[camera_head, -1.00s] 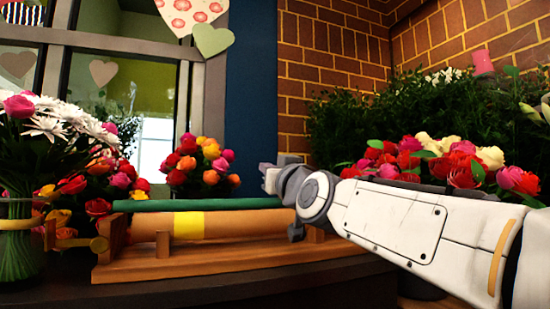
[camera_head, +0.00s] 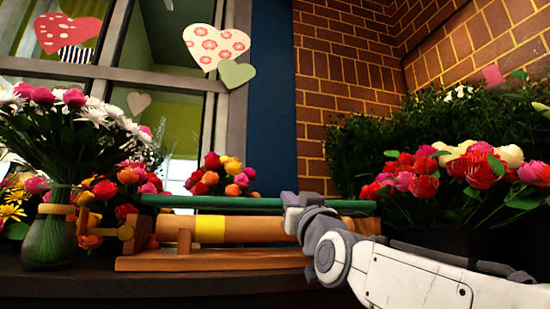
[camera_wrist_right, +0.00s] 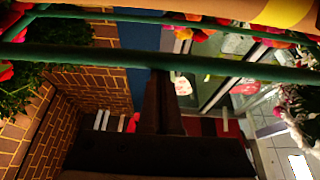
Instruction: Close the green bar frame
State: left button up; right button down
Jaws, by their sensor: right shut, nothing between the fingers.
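The green bar frame (camera_head: 220,202) runs level above a wooden roll stand (camera_head: 190,264), just over a tan roll (camera_head: 262,229) with a yellow band. My right gripper (camera_head: 293,203) is at the bar, right of its middle, and hides part of it. In the right wrist view the shut, empty fingers (camera_wrist_right: 160,80) end at a thick green bar (camera_wrist_right: 230,66); I cannot tell whether they touch it. A thinner green bar (camera_wrist_right: 130,18) crosses behind it. My left gripper is not in view.
Orange and red flowers (camera_head: 215,178) sit behind the bar. Red and white flowers (camera_head: 450,172) stand at the right. The dark counter front is clear.

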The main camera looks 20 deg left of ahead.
jog(key=shift+f, duration=0.1)
dwell(0.3)
notch_tip(320, 180, up, 4)
jog(key=p, duration=0.4)
jog(key=v, duration=1)
jog(key=shift+s+f+b, duration=0.2)
jog(key=shift+f+b, duration=0.15)
jog(key=shift+f, duration=0.05)
jog(key=shift+d, duration=0.15)
